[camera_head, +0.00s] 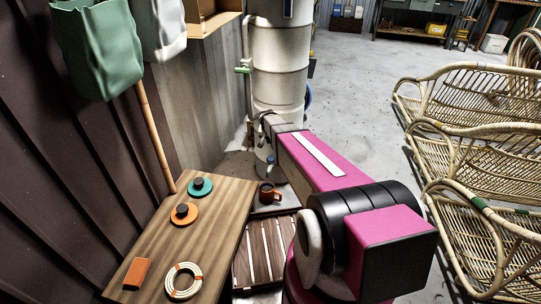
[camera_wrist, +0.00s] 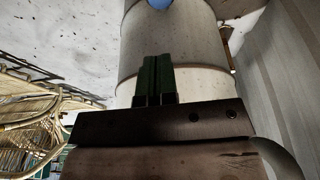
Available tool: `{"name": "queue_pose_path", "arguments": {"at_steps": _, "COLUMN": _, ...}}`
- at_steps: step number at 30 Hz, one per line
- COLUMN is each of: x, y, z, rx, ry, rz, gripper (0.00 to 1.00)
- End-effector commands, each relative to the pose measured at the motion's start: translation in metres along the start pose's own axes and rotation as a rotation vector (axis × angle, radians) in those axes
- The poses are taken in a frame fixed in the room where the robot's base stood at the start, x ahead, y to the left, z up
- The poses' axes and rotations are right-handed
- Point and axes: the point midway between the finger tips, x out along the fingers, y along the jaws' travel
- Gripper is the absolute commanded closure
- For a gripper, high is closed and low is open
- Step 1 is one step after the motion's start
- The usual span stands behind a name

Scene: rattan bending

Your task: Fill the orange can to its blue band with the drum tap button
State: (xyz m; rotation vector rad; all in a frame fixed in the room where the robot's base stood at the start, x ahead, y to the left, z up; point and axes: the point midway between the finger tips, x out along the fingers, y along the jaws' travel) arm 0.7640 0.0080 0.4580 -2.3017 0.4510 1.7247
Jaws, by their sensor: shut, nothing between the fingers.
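The tall cream drum (camera_head: 280,65) stands at the back centre in the head view; its curved banded wall also fills much of the wrist view (camera_wrist: 190,45). A small orange can (camera_head: 268,194) with a handle and dark inside stands low in front of the drum. I cannot make out its blue band or its fill level. My gripper's green fingers (camera_wrist: 153,62) are together and empty, in front of the drum wall in the wrist view; contact cannot be told. In the head view my arm hides most of the gripper. A tap button cannot be identified for certain.
A wooden table (camera_head: 225,215) at left holds a teal disc (camera_head: 200,186), an orange disc (camera_head: 184,213), an orange block (camera_head: 137,272) and a ring (camera_head: 183,281). A slatted pallet (camera_head: 262,250) lies beside it. Rattan frames (camera_head: 475,150) stand at right. Grey floor between is clear.

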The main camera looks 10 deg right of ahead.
Motion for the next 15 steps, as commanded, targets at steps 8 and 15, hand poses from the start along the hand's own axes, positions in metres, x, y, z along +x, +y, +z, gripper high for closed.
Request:
{"name": "queue_pose_path", "arguments": {"at_steps": 8, "x": 0.0055, "y": -0.0027, "z": -0.0042, "rx": 0.007, "ry": 0.005, "rz": 0.000, "gripper": 1.00}}
{"name": "queue_pose_path", "arguments": {"at_steps": 15, "x": 0.0088, "y": -0.0027, "z": -0.0044, "rx": 0.007, "ry": 0.004, "rz": 0.000, "gripper": 1.00}}
